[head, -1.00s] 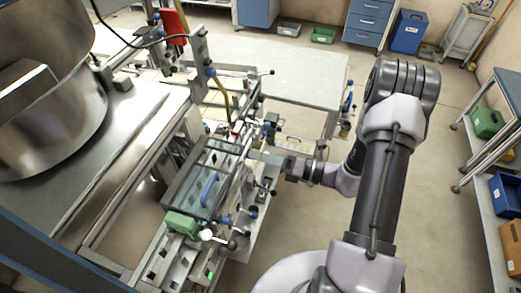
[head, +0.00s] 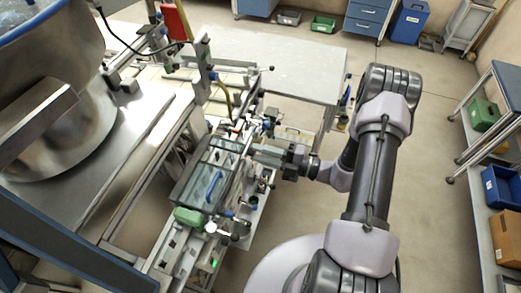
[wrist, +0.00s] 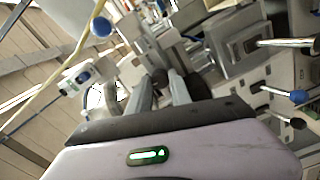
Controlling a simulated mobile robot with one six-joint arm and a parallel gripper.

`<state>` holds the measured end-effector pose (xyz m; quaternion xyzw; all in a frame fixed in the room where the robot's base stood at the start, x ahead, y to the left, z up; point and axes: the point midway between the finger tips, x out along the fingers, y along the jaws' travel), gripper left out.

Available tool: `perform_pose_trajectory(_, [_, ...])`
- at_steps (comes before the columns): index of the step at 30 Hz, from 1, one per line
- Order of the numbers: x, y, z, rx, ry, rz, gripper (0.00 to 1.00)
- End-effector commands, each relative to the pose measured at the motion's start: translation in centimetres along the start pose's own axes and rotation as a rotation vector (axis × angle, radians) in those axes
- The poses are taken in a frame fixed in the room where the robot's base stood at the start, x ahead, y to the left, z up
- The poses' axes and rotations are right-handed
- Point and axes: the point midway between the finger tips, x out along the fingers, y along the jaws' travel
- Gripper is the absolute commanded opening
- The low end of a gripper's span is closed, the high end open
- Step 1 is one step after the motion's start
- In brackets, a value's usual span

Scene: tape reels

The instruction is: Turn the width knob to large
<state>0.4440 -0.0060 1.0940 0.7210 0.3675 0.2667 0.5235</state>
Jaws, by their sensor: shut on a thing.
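My gripper (head: 258,151) reaches in from the right to the near side of the tape reel machine, beside its glass-covered section (head: 207,170). In the wrist view my gripper (wrist: 164,80) has its two fingers around a small dark round knob (wrist: 161,76), shut on it. I take this as the width knob; any size marks on it cannot be read. In the head view the knob is hidden by the fingers and machine parts.
Dark and blue-tipped levers (wrist: 298,97) stick out close to the gripper in the wrist view. A large metal bowl (head: 60,110) stands at the left. A pale table (head: 290,65) is behind the machine. A shelf with bins (head: 500,187) is at the right; open floor lies between.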

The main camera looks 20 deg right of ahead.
Motion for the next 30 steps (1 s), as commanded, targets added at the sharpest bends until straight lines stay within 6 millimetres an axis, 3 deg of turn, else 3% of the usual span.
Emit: perform_pose_trajectory(30, [-0.01, -0.07, -0.10, 0.961, 0.000, 0.000, 0.00])
